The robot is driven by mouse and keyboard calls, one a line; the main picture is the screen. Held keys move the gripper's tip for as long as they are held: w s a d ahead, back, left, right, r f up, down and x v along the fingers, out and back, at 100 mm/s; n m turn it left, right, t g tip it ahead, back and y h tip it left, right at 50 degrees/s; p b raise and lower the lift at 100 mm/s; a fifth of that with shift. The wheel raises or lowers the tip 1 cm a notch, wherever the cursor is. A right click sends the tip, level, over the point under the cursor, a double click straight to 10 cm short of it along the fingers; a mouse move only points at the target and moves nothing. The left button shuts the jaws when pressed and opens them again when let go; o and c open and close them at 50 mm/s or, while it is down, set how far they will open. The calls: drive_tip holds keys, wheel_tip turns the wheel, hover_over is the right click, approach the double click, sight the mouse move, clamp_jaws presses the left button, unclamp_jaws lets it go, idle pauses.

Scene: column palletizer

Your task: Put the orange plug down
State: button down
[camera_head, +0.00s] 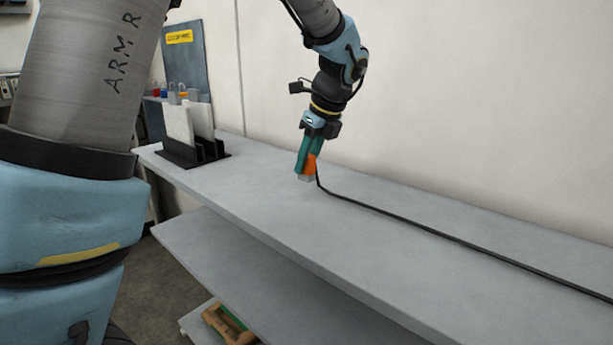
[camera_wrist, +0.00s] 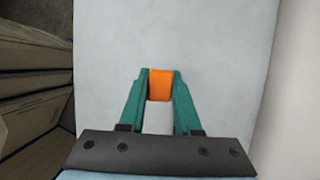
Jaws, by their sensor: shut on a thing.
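The orange plug (camera_head: 311,164) is held between the green fingers of my gripper (camera_head: 305,160). Its pale tip points down at the grey shelf top (camera_head: 270,200); the tip is at or just above the surface, and I cannot tell if it touches. A black cable (camera_head: 430,228) runs from the plug to the right along the shelf.
A black rack (camera_head: 185,155) with white panels (camera_head: 180,127) stands at the far left end of the shelf. A lower shelf (camera_head: 250,270) sits below, with a wooden box (camera_head: 228,325) near the floor. A wall runs behind. The top around the plug is clear apart from the cable.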

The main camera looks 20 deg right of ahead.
sight(307, 178)
drive_tip(key=shift+s+f+p, duration=0.1)
drive_tip(key=shift+f+p, duration=0.2)
drive_tip(key=shift+f, duration=1.8)
drive_tip(key=shift+f, duration=0.2)
drive_tip(key=c, duration=0.6)
unclamp_jaws()
